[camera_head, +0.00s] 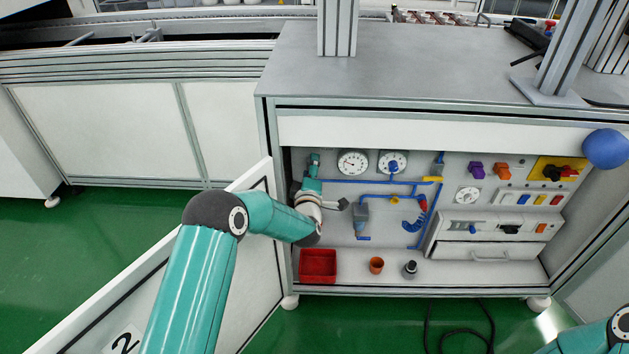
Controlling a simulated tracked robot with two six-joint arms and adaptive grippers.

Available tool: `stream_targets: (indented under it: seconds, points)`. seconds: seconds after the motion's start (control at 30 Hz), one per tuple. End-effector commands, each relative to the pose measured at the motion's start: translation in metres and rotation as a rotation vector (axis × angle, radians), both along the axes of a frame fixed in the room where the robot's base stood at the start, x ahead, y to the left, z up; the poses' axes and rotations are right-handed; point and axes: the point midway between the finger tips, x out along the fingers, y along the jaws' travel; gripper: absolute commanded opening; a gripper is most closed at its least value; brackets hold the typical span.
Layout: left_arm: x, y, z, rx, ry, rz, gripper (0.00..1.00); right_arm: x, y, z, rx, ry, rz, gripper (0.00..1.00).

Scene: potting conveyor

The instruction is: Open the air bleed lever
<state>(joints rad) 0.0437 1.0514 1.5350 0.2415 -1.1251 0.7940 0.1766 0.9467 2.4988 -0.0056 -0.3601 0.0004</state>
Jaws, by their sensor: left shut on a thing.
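The machine's open lower bay holds a back panel (340,225) with blue pipes, valves and gauges. I cannot tell for sure which of its small parts is the air bleed lever. A yellow handle (432,179) sits on the upper blue pipe, and a red part (423,205) is below it. My left arm reaches into the bay from the left. My left gripper (343,204) is small and dark here, beside the blue-grey pipe unit (361,212). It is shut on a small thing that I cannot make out. My right gripper is out of view.
A red bin (318,266), an orange cup (376,265) and a small dark-topped bottle (409,269) stand on the bay floor. The open white door (262,270) is at the left. A blue ball (605,149) is at the upper right corner. Cables lie on the green floor.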

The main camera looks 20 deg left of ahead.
Motion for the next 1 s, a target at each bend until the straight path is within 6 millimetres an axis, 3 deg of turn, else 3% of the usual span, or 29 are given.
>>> stream_targets:
  seconds: [0.03, 0.1, 0.4, 1.0]
  points:
    - [0.000, 0.002, -0.007, -0.037, -0.012, 0.003, 0.24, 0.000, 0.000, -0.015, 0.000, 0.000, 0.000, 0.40]
    - [-0.001, 0.004, -0.007, -0.091, -0.028, 0.002, 0.24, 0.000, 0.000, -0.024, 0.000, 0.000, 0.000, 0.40]
    - [-0.002, 0.008, -0.006, -0.258, -0.072, 0.005, 0.24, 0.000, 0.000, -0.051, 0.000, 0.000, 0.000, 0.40]
    - [-0.003, 0.011, -0.004, -0.320, -0.086, 0.009, 0.24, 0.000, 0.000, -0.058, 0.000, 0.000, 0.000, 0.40]
